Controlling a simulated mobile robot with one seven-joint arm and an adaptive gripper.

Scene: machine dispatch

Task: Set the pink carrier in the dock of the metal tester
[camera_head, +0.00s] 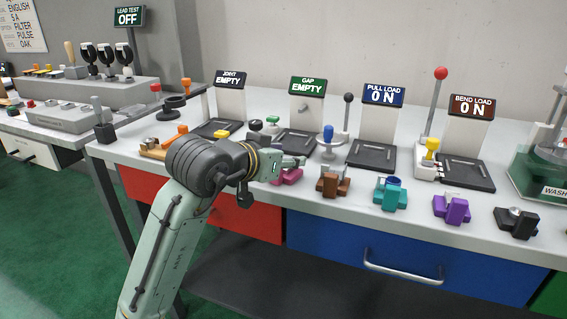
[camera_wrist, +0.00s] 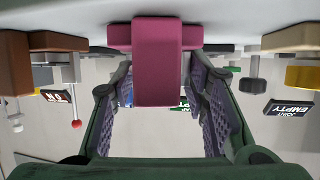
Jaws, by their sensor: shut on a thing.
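The pink carrier (camera_head: 288,177) is at the front of the bench, left of the brown carrier. In the wrist view the pink carrier (camera_wrist: 157,60) sits between the two finger pads. My gripper (camera_head: 291,163) is shut on it; its fingers (camera_wrist: 158,88) show on either side. The carrier is at or very near the bench top; I cannot tell if it touches. Testers with dark flat docks stand behind: JOINT EMPTY (camera_head: 229,98), GAP EMPTY (camera_head: 305,103), PULL LOAD (camera_head: 380,115) and BEND LOAD (camera_head: 466,125). No label reads "metal", so I cannot tell which is the metal tester.
A brown carrier (camera_head: 333,182), teal carrier (camera_head: 391,193), purple carrier (camera_head: 452,208) and black carrier (camera_head: 516,222) line the front edge to the right. Upright levers, red-knobbed (camera_head: 437,90) and black-knobbed (camera_head: 347,115), stand between testers. A green washer (camera_head: 542,170) is at far right.

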